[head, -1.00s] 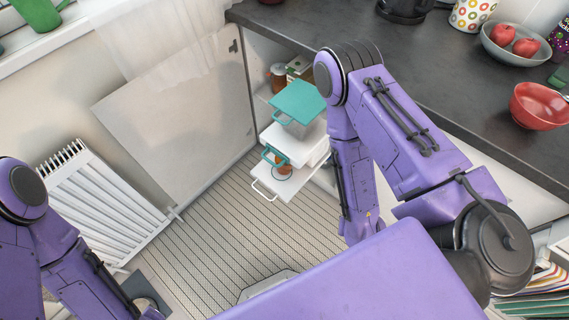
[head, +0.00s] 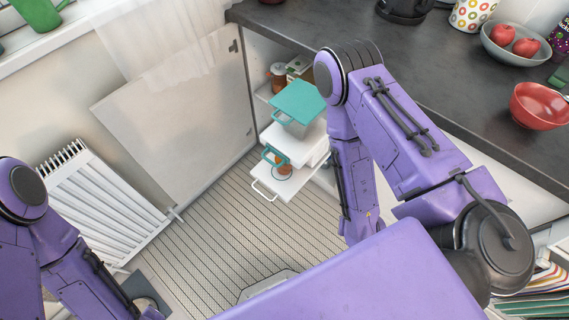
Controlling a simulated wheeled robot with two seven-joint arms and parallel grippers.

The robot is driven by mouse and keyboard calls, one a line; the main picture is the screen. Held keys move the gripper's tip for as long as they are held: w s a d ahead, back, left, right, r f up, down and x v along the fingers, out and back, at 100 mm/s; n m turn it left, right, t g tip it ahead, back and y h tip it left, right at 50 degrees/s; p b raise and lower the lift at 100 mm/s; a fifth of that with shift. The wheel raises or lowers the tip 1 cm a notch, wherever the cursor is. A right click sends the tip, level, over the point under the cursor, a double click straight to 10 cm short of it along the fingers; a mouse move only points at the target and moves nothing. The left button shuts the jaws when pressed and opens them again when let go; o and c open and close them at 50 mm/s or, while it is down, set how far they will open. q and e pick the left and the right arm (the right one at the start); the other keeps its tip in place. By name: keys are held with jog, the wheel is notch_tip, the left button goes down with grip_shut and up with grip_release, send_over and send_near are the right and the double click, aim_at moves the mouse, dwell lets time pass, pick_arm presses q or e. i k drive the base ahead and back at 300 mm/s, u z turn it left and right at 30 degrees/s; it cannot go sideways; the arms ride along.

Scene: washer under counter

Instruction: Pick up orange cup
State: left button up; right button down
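A small orange item (head: 284,169), which may be the orange cup, shows in the low pulled-out white drawer (head: 270,190) of the open cabinet. Only part of it is visible, so its shape is unclear. Another orange-brown item (head: 278,74) stands on a shelf higher in the cabinet, beside a small box. My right arm hangs down to the right of the drawers, and its gripper does not show. My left arm is at the lower left, and its gripper does not show either.
The cabinet door (head: 185,120) stands open to the left, near a white radiator (head: 95,205). The ribbed floor (head: 215,240) in front is clear. A red bowl (head: 540,108) sits on the dark counter (head: 440,75).

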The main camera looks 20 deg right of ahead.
aim_at(282, 170)
jog(key=u, duration=0.05)
jog(key=k, duration=0.5)
jog(key=u, duration=1.3)
jog(key=i, duration=1.2)
jog(key=z, duration=2.4)
